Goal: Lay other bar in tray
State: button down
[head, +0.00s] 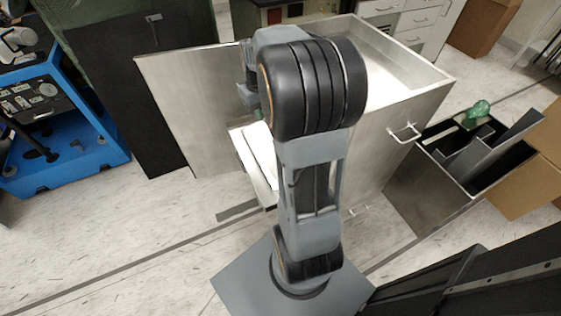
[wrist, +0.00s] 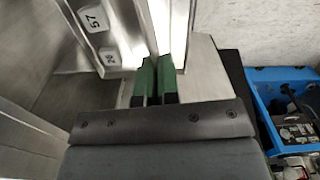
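My gripper (wrist: 157,82) shows green fingertips close together with a narrow dark gap between them. The fingertips meet the end of a bright metal strip (wrist: 180,28), possibly a bar; I cannot tell whether they hold it. White labels reading 57 and what looks like 29 (wrist: 93,19) lie on a metal surface left of the fingers. In the head view, my arm reaches to the steel cabinet and hides the fingertips. A pale tray-like shelf (head: 246,169) juts out low at the cabinet's front; I cannot tell if it is the tray.
The steel cabinet (head: 176,98) has an open-topped basin above and a handle (head: 404,132) on its right side. A dark open bin (head: 425,187) with grey pieces and a green object (head: 480,108) stands right. A blue cart (head: 88,160) stands left.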

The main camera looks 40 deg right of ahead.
jog(key=s+d+f+m+b, duration=0.1)
jog(key=s+d+f+b, duration=0.25)
jog(key=f, duration=0.25)
jog(key=s+d+f+b, duration=0.3)
jog(key=s+f+b, duration=0.15)
jog(key=f, duration=0.25)
jog(key=b, duration=0.5)
send_over(264, 157)
jog(key=f, duration=0.9)
jog(key=shift+s+d, duration=0.1)
jog(key=shift+s, duration=0.25)
jog(key=f, duration=0.1)
jog(key=f+b, duration=0.1)
jog(key=f, duration=0.1)
jog(key=shift+w+f, duration=0.2)
jog(key=shift+w, duration=0.15)
jog(key=shift+f, duration=0.2)
jog(key=shift+f+b, duration=0.1)
jog(key=shift+b, duration=0.2)
jog(key=c, duration=1.8)
grip_release()
jog(key=shift+f, duration=0.1)
jog(key=o, duration=0.4)
jog(key=shift+o, duration=0.2)
